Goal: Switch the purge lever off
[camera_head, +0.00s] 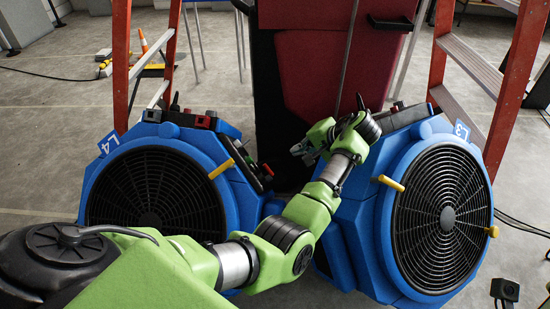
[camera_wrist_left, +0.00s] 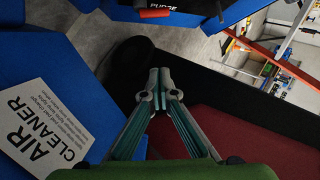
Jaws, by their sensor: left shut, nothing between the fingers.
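In the left wrist view, a red-orange lever handle (camera_wrist_left: 156,13) sits at the top edge on a dark panel marked PURGE (camera_wrist_left: 166,4), on a blue machine. The panel is cut off by the frame. In the head view, the left blue machine (camera_head: 228,130), labelled L4, has a dark side panel (camera_head: 246,160) with small coloured controls, including a red one (camera_head: 268,169); the lever's position is too small to tell. My left gripper (camera_head: 299,151) is just right of that panel, between the two machines. In the wrist view its fingers (camera_wrist_left: 158,82) are together, empty and apart from the lever.
The right blue machine (camera_head: 380,185), labelled L3, stands close to my left arm. A dark red padded item (camera_head: 315,65) stands behind the gripper. Red ladders (camera_head: 121,60) flank the area. A white AIR CLEANER label (camera_wrist_left: 42,130) shows on blue casing. Floor is open at far left.

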